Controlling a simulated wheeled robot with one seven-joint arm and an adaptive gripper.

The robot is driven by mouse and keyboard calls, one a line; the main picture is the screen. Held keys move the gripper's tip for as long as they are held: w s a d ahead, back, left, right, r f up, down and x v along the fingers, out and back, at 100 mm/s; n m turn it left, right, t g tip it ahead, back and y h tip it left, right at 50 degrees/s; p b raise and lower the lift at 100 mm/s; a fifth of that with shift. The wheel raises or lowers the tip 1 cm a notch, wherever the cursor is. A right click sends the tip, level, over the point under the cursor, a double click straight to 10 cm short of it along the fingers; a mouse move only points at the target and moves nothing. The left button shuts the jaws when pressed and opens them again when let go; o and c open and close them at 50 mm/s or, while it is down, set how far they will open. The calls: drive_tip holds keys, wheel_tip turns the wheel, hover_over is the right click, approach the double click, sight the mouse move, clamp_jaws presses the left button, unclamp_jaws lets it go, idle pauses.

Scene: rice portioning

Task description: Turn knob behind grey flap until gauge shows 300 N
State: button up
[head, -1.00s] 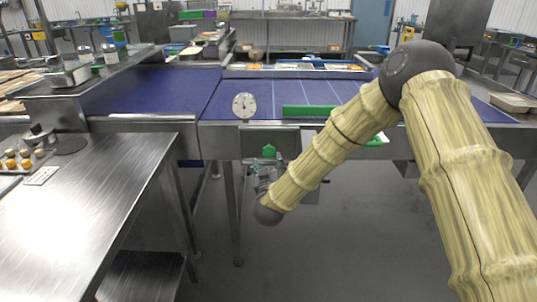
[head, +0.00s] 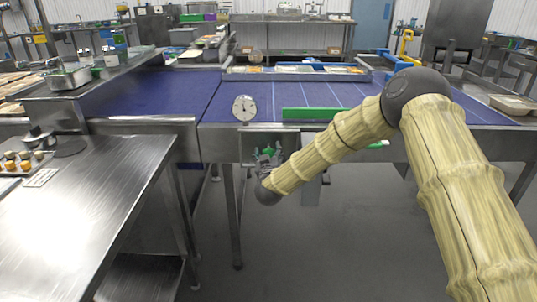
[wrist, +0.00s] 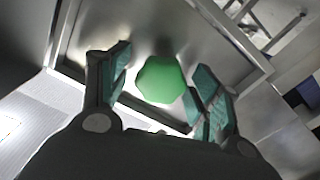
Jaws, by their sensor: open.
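The green knob (wrist: 161,80) sits in a square metal recess under the conveyor edge. It shows partly behind my gripper in the head view (head: 269,151). My gripper (wrist: 162,72) is open, with one teal-padded finger on each side of the knob and a visible gap to both. In the head view my gripper (head: 267,157) is at the recess opening. The round white gauge (head: 244,108) stands above the recess on the conveyor edge; its reading is too small to tell. The recess is uncovered; a grey panel (head: 312,190) hangs to its lower right, and I cannot tell if it is the flap.
A blue conveyor belt (head: 160,90) with a green bar (head: 309,113) lies above. A steel table (head: 80,215) stands at the left. The floor in front of the conveyor is clear.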

drive_tip(key=c, duration=1)
drive_tip(key=shift+c, duration=0.2)
drive_tip(key=shift+m, duration=0.3)
drive_tip(key=m, duration=0.3)
drive_tip(key=shift+d+m, duration=0.1)
drive_tip(key=shift+m, duration=0.2)
drive_tip(key=m+b, duration=0.1)
drive_tip(key=m, duration=0.2)
drive_tip(key=shift+m, duration=0.3)
drive_tip(key=m+b, duration=0.1)
drive_tip(key=m, duration=0.2)
drive_tip(key=shift+d+f+m, duration=0.1)
drive_tip(key=shift+d+m, duration=0.05)
drive_tip(key=shift+m, duration=0.15)
drive_tip(key=shift+m+b, duration=0.55)
drive_tip(key=shift+m, duration=1.05)
